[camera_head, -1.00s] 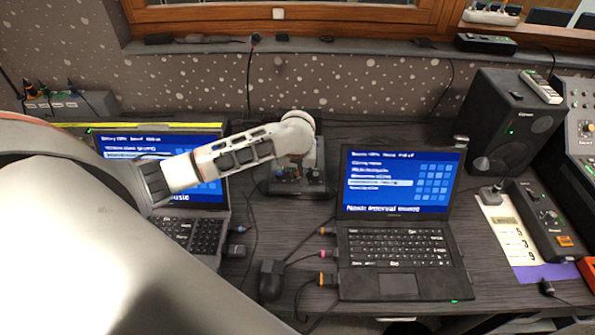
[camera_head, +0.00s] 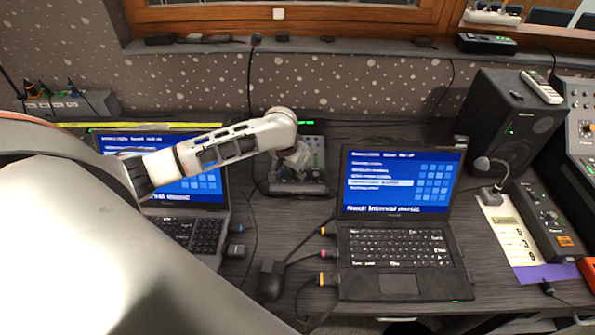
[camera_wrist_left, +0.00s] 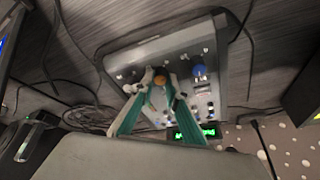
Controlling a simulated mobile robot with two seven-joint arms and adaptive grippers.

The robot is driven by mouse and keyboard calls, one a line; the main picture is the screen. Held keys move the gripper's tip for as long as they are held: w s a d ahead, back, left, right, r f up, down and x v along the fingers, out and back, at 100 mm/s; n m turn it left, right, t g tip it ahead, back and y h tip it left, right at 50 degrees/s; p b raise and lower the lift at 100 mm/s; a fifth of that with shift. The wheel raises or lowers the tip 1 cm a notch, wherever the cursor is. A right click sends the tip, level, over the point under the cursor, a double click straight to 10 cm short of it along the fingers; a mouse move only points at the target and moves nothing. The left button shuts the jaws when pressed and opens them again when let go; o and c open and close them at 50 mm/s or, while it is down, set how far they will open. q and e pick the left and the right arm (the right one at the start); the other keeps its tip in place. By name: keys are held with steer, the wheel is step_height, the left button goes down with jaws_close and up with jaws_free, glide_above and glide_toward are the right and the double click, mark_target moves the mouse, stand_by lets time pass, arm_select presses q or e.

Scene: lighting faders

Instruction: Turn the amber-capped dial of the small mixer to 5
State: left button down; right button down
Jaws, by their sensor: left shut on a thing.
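The small mixer (camera_head: 318,158) is a grey box with knobs, standing at the back of the desk between the two laptops. In the left wrist view the mixer (camera_wrist_left: 225,60) shows a dial with an amber cap (camera_wrist_left: 159,80) and a blue-capped one (camera_wrist_left: 199,71) beside it. My left gripper (camera_wrist_left: 161,77) has its green-sided fingers down on both sides of the amber cap, shut on that dial. In the head view my left gripper (camera_head: 297,162) is over the mixer, and my wrist hides the dial. The dial's pointer and scale are too small to read. My right gripper is in neither view.
One laptop (camera_head: 395,245) stands right of the mixer and another (camera_head: 190,232) left of it, partly under my arm. A black speaker (camera_head: 505,115) and a gooseneck lamp (camera_head: 487,165) are at the right. Cables cross the desk.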

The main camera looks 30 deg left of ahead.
arm_select(q)
steer(key=m, duration=0.2)
steer(key=m+h, duration=0.1)
steer(key=m, duration=0.2)
steer(key=shift+a+r+m+g, duration=0.1)
steer(key=shift+a+m+g, duration=0.05)
steer(key=shift+m+g, duration=0.15)
steer(key=m+h, duration=0.1)
steer(key=m, duration=0.3)
steer(key=shift+w+m+g, duration=0.1)
steer(key=shift+m+g, duration=0.2)
steer(key=shift+g, duration=0.1)
steer(key=m+g+h, duration=0.1)
steer(key=m, duration=0.4)
steer(key=shift+w, duration=0.1)
steer(key=m, duration=0.2)
steer(key=m+g, duration=0.1)
steer(key=m, duration=0.1)
steer(key=shift+m+g, duration=0.3)
steer(key=c, duration=2)
jaws_free()
steer(key=shift+r, duration=0.1)
steer(key=v, duration=1.1)
steer(key=shift+r, duration=0.35)
